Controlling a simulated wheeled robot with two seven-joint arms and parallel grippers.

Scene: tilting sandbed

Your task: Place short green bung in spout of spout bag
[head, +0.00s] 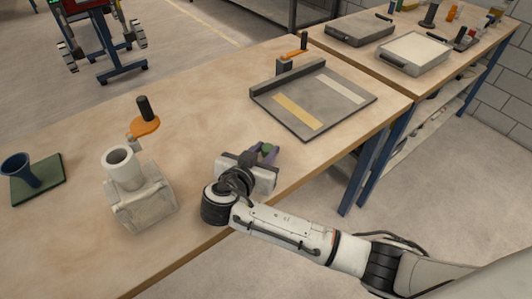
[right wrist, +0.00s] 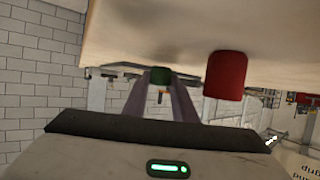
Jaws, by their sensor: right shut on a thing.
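The spout bag (head: 145,205) is a pale, boxy bag standing upright on the bench at the left. Its spout (head: 118,160) is a wide white ring on top, with its open mouth facing up. My right gripper (head: 268,151) is to the right of the bag, low over the bench. It is shut on the short green bung (head: 268,148), clear of the spout. The bung (right wrist: 160,75) also shows between the fingertips in the right wrist view. My left gripper is not in view.
An orange lever with a black knob (head: 145,125) stands behind the bag. A blue funnel (head: 18,168) on a green base is at far left. A grey tray (head: 340,112) lies behind my gripper. The right wrist view shows a red cylinder (right wrist: 226,75) beside the fingers.

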